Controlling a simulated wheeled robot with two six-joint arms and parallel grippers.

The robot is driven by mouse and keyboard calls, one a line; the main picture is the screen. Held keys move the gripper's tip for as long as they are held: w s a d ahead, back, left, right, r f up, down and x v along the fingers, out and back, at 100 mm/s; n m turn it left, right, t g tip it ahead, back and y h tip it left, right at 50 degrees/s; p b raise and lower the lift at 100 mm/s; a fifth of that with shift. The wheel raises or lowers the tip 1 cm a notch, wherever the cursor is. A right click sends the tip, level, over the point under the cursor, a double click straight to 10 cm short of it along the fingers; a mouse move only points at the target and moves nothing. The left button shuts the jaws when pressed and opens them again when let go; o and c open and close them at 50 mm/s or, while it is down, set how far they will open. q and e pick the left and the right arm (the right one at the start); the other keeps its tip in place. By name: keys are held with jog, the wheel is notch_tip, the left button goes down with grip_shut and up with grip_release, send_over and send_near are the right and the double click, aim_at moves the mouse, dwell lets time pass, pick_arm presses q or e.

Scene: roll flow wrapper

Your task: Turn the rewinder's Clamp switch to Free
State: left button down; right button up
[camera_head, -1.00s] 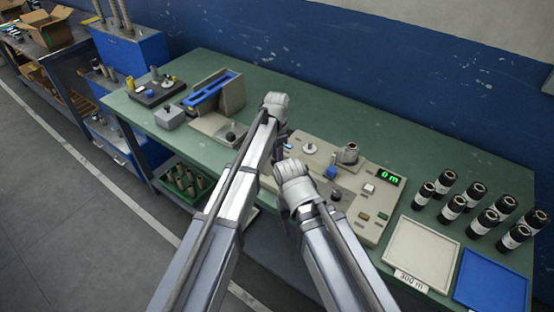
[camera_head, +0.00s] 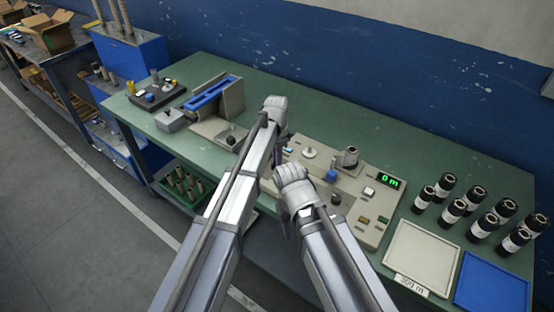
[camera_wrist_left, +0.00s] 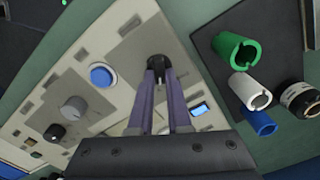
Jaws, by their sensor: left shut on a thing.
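The rewinder (camera_head: 355,210) is a beige panel on the green bench in the head view, partly behind my arms. In the left wrist view my left gripper (camera_wrist_left: 158,78) is shut on a black knob (camera_wrist_left: 158,63) set in a grey plate of the panel. I cannot read the Clamp and Free labels or tell which way the knob points.
The panel also bears a blue button (camera_wrist_left: 102,75), a grey knob (camera_wrist_left: 75,108) and a green "0 m" display (camera_head: 390,181). A beige tray (camera_head: 423,246), a blue tray (camera_head: 492,282) and several black rolls stand right.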

pick_arm(q)
jog(key=n, duration=0.6)
jog(key=shift+w+a, duration=0.1)
jog(key=shift+w, duration=0.05)
jog(key=n, duration=0.5)
jog(key=shift+a+n, duration=0.15)
jog(key=shift+n, duration=0.25)
dwell(0.4)
jog(key=c, duration=0.9)
grip_release()
jog(key=shift+o, duration=0.2)
